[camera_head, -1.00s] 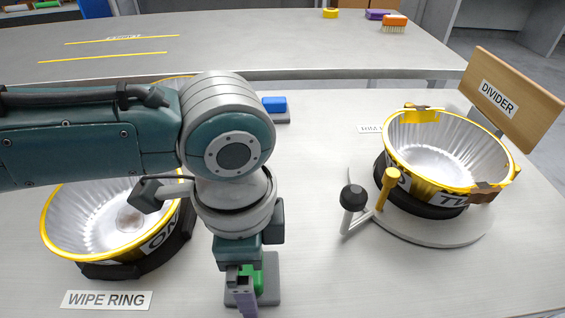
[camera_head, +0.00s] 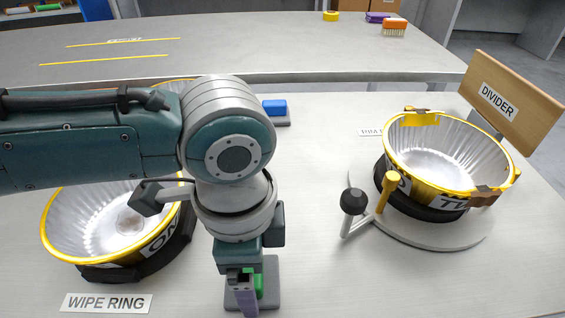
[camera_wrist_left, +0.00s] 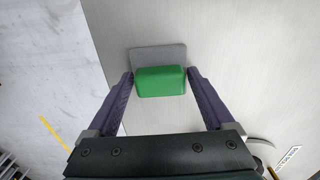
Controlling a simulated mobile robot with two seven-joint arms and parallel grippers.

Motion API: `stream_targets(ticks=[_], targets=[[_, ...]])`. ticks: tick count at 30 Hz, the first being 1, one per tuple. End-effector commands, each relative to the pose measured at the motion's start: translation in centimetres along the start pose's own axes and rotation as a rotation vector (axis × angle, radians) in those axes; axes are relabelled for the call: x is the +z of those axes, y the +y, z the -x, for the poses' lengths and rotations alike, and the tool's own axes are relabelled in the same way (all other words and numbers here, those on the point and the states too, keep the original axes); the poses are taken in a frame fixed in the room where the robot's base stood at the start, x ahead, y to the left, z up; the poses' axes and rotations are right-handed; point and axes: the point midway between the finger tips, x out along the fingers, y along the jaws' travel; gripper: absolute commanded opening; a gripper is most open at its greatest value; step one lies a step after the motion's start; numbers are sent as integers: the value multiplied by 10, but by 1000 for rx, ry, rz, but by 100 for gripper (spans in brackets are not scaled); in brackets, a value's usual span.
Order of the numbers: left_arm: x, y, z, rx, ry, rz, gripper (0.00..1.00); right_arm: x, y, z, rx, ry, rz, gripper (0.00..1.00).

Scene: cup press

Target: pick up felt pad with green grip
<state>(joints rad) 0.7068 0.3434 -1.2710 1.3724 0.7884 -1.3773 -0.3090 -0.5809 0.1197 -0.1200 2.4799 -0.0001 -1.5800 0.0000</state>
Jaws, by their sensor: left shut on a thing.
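The felt pad is a flat grey pad (camera_wrist_left: 158,54) with a green block grip (camera_wrist_left: 160,82) on top. In the head view the pad (camera_head: 267,290) lies on the near part of the table, and its green grip (camera_head: 259,285) is partly hidden by my gripper. My left gripper (camera_head: 245,293) points down over it. In the left wrist view my purple fingers (camera_wrist_left: 160,84) stand at both ends of the green grip and are shut on it. My right gripper is in neither view.
A yellow-rimmed ring bowl (camera_head: 62,238) stands at left by the WIPE RING label (camera_head: 106,303). Another yellow-rimmed bowl (camera_head: 440,190) sits on a round base at right, beside a lever with a black knob (camera_head: 353,201). A blue-gripped pad (camera_head: 275,106) lies behind my arm. The wooden DIVIDER board (camera_head: 515,108) stands behind at right.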

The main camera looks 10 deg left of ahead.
Motion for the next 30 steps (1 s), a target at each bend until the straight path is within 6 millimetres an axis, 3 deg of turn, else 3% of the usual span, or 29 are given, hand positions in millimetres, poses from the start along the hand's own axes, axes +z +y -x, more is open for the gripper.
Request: stream_targets(ticks=[8,21,25,30], targets=[[0,0,23,-1,2,0,22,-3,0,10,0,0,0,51],[-1,-1,149,-4,4,-2,22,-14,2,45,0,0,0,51],[-1,-1,176,-3,3,0,22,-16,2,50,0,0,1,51],[0,-1,196,-1,2,1,22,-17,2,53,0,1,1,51]])
